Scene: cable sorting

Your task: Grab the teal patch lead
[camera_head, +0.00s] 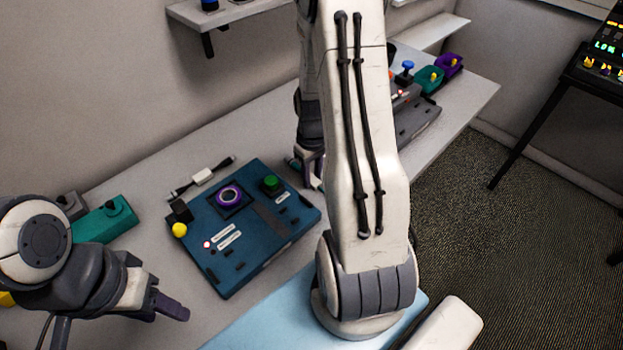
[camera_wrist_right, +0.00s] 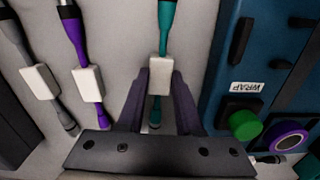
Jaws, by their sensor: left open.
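The teal patch lead (camera_wrist_right: 165,20) shows in the right wrist view, running down the middle with a white tag (camera_wrist_right: 160,76) on it. My right gripper (camera_wrist_right: 161,80) has one finger on each side of this tag. The fingers are very close to the tag, and I cannot tell whether they press on it. In the head view, my right gripper (camera_head: 308,168) is low over the table beyond the blue panel, partly hidden by my arm. My left gripper (camera_head: 168,306) is open and empty at the lower left.
A purple lead (camera_wrist_right: 87,84) and a grey lead (camera_wrist_right: 40,82) lie left of the teal one. The blue panel (camera_head: 240,255) carries a purple ring and green button. A black cable with a white tag (camera_head: 203,177) lies behind it. A teal block (camera_head: 105,222) stands left.

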